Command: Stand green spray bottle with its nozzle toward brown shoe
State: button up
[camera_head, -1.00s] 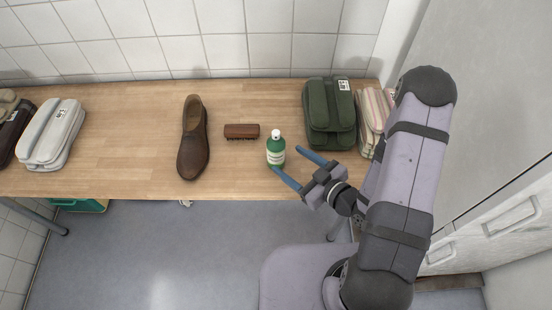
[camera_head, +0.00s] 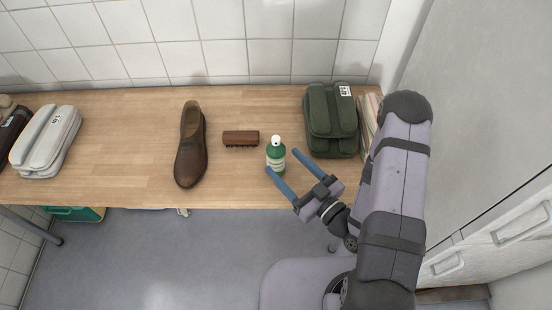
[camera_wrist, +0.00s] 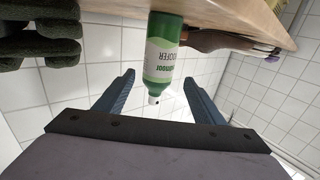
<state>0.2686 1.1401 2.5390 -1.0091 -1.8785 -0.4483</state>
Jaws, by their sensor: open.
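The green spray bottle (camera_head: 276,158) stands upright near the table's front edge, with a white top and a pale label. It also shows in the wrist view (camera_wrist: 163,50), upside down in the picture, its label facing the camera. Which way its nozzle points is too small to tell. My gripper (camera_head: 282,161) is open, with its two blue fingers on either side of the bottle's line and the tips close to it; contact cannot be told. The brown shoe (camera_head: 190,150) lies to the left of the bottle, its toe toward the front edge.
A brown brush (camera_head: 240,138) lies between shoe and bottle, farther back. A dark green bag (camera_head: 332,120) stands close behind and right of the bottle, with a striped bag (camera_head: 368,117) beside it. A light grey bag (camera_head: 47,142) is at the far left.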

aim_at(282, 159)
jog(key=shift+w, duration=0.15)
jog(key=p+x, duration=0.1)
jog(key=x, duration=0.2)
jog(key=shift+w+a+r+p, duration=0.1)
jog(key=shift+w+p, duration=0.1)
jog(key=shift+p, duration=0.2)
jog(key=shift+x, duration=0.8)
jog(key=c, duration=1.5)
jog(key=shift+o, duration=0.2)
notch_tip(282, 159, up, 9)
jog(key=shift+f+p, duration=0.1)
jog(key=shift+p, duration=0.9)
jog(key=shift+r+p, duration=0.55)
jog(key=shift+p, duration=0.05)
